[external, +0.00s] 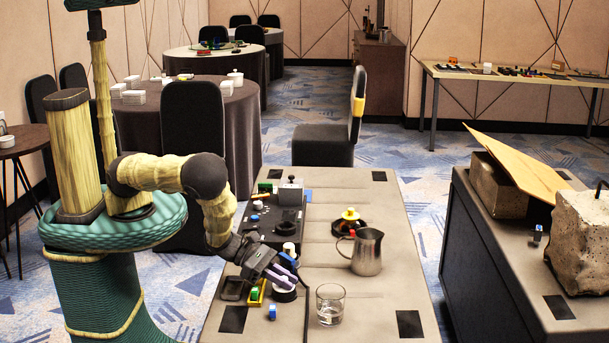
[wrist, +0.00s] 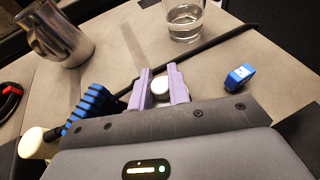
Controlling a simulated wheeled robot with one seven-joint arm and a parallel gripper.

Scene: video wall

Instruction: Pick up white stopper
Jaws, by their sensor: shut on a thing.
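The white stopper (wrist: 159,85) is a small rounded white piece between the two lavender fingers of my gripper (wrist: 160,88) in the wrist view. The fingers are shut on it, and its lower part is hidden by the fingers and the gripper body. In the external view my gripper (external: 284,276) is low over the front left part of the table, and the stopper cannot be made out clearly there. I cannot tell whether the stopper is clear of the surface beneath it.
A glass of water (external: 330,304) and a metal pitcher (external: 367,252) stand right of my gripper. A small blue block (wrist: 240,77) lies to the right in the wrist view. A blue ribbed item (wrist: 92,106) is close to the left finger. The table's right side has bare room.

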